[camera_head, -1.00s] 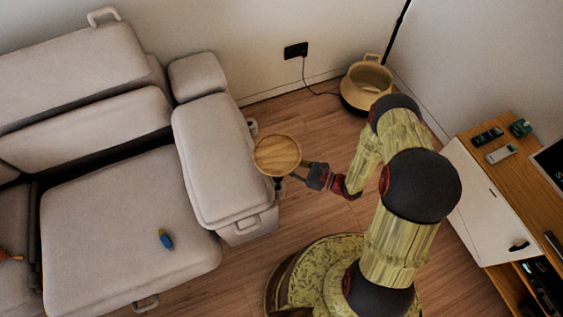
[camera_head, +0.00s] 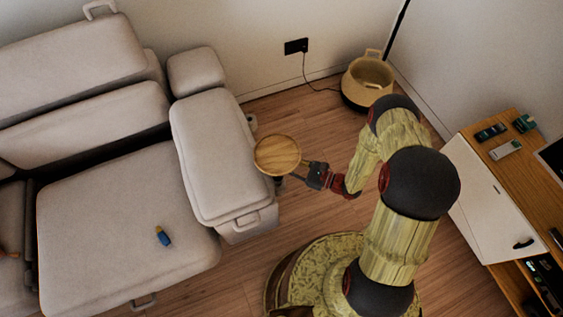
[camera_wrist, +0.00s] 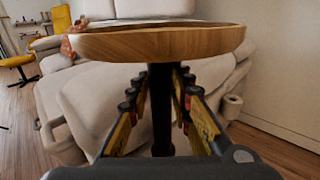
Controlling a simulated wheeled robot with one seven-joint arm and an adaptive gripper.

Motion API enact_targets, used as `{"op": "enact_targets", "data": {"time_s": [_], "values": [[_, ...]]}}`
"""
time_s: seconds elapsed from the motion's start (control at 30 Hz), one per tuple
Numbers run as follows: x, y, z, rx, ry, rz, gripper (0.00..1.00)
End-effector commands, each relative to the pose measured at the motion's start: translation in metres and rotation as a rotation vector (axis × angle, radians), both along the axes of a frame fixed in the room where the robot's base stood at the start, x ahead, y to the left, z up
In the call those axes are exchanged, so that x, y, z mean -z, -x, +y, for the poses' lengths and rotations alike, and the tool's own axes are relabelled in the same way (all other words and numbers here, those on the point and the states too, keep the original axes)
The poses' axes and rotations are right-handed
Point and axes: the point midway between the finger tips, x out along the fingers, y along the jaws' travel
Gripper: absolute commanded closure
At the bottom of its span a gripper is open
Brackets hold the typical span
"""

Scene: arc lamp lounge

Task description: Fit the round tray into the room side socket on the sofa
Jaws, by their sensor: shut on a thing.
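The round wooden tray (camera_head: 277,154) is level beside the outer side of the sofa's near armrest, its left rim overlapping the armrest edge in the head view. My gripper (camera_head: 301,172) is at its lower right. In the wrist view the tray (camera_wrist: 160,44) sits on a dark upright stem (camera_wrist: 161,105), and my gripper (camera_wrist: 161,98) is shut on that stem below the tray.
A blue and yellow object (camera_head: 163,237) lies on the seat cushion. A beige pot (camera_head: 368,82) stands in the corner by the lamp pole. A cabinet (camera_head: 495,205) with small devices is at the right. The floor (camera_head: 300,130) between sofa and pot is clear.

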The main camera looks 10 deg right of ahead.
Motion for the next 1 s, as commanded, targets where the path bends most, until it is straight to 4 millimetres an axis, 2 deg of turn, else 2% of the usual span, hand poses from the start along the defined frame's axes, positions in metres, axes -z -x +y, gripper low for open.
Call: {"op": "enact_targets", "data": {"time_s": [0.57, 1.0], "values": [[-0.0005, 0.0001, -0.0008, 0.0, 0.0, -0.001, 1.0], [0.0081, 0.0002, -0.0008, 0.0, 0.0, -0.001, 1.0]]}}
